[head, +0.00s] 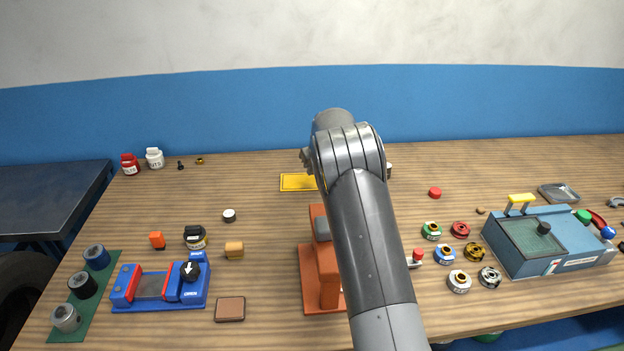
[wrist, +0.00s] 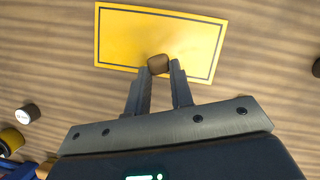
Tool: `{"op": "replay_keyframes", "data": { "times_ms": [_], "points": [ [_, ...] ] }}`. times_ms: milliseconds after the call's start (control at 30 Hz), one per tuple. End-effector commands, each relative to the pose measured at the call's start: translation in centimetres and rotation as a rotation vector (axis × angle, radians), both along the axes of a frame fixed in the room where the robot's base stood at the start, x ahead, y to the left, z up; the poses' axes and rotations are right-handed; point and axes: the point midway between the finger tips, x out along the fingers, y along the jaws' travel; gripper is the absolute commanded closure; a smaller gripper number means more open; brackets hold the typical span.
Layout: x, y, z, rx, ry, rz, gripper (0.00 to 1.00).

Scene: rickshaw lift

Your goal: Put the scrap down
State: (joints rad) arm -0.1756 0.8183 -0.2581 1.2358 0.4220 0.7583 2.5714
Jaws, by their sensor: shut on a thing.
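The scrap (wrist: 158,64), a small brown rounded block, sits between the fingertips of my gripper (wrist: 159,70) in the wrist view. My gripper is shut on it. Behind the scrap in that view lies a flat yellow plate (wrist: 118,44) with a dark border line. The scrap overlaps the plate's lower middle; I cannot tell whether it touches the plate. In the head view my arm hides the scrap, the gripper's fingers and the right part of the yellow plate (head: 292,183).
An orange-red device (head: 319,278) stands beside my arm. A blue vise-like fixture (head: 160,285) is front left; a blue-grey box (head: 545,243) is right. Several coloured ring pieces lie right of my arm. A white-topped cylinder (head: 229,215) stands left.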

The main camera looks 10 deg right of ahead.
Motion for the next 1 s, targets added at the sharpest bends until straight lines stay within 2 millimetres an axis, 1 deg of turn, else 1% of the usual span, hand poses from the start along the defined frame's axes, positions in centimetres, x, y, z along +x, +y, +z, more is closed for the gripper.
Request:
{"op": "replay_keyframes", "data": {
  "times_ms": [100, 233, 400, 467, 833, 867, 1000],
  "points": [
    [0.4, 0.7, -0.5, 0.000, -0.001, -0.001, 1.00],
    [0.5, 0.8, -1.4, 0.000, 0.001, -0.002, 1.00],
    [0.4, 0.9, -3.9, 0.000, 0.002, -0.002, 1.00],
    [0.5, 0.8, -4.5, -0.001, 0.001, -0.001, 1.00],
    [0.5, 0.8, -5.0, -0.001, 0.000, -0.001, 1.00],
    [0.5, 0.8, -4.9, -0.001, 0.000, -0.001, 0.77],
    [0.5, 0.8, -4.9, -0.001, 0.000, -0.001, 0.65]
  ]
}}
